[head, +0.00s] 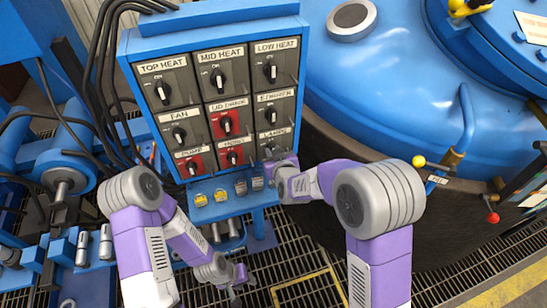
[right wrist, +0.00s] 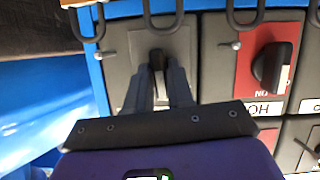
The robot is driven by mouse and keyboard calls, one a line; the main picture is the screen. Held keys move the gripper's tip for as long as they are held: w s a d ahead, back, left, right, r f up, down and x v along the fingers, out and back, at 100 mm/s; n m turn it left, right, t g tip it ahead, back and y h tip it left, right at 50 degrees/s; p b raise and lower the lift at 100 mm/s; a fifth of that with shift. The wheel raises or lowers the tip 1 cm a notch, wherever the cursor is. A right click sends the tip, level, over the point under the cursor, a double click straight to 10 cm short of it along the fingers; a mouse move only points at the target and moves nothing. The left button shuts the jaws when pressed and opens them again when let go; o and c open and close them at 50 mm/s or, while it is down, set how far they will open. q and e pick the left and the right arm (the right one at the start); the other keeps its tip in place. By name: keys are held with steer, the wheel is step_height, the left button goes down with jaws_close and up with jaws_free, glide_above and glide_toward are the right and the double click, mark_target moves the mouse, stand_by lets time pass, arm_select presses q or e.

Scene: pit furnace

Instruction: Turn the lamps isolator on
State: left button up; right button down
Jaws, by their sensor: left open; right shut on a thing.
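The lamps isolator (head: 268,150) is the dark rotary switch under the "LAMPS" label at the bottom right of the blue switch panel (head: 292,25). My right gripper (head: 273,166) is in front of it and partly hides it in the head view. In the right wrist view, the isolator's black knob (right wrist: 157,60) stands roughly vertical between the two fingers of my right gripper (right wrist: 160,78), which is shut on it. My left gripper (head: 236,288) is low over the floor grating, open and away from the panel.
Beside the lamps isolator is a red-plated switch (head: 234,157); it also shows in the right wrist view (right wrist: 268,66). Several small padlock-like pieces (head: 221,195) sit below the panel. A large blue furnace vessel (head: 390,65) stands right. Black cables (head: 100,60) run along the left.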

steer(key=shift+m+b, duration=0.4)
steer(key=shift+b, duration=0.1)
steer(key=c, duration=1.4)
jaws_free()
steer(key=shift+o, duration=0.2)
steer(key=shift+s, duration=0.1)
steer(key=p+v, duration=0.1)
steer(key=v, duration=0.6)
steer(key=shift+d+p, duration=0.25)
steer(key=shift+p, duration=0.15)
steer(key=shift+s+r, duration=0.1)
steer(key=shift+s, duration=0.05)
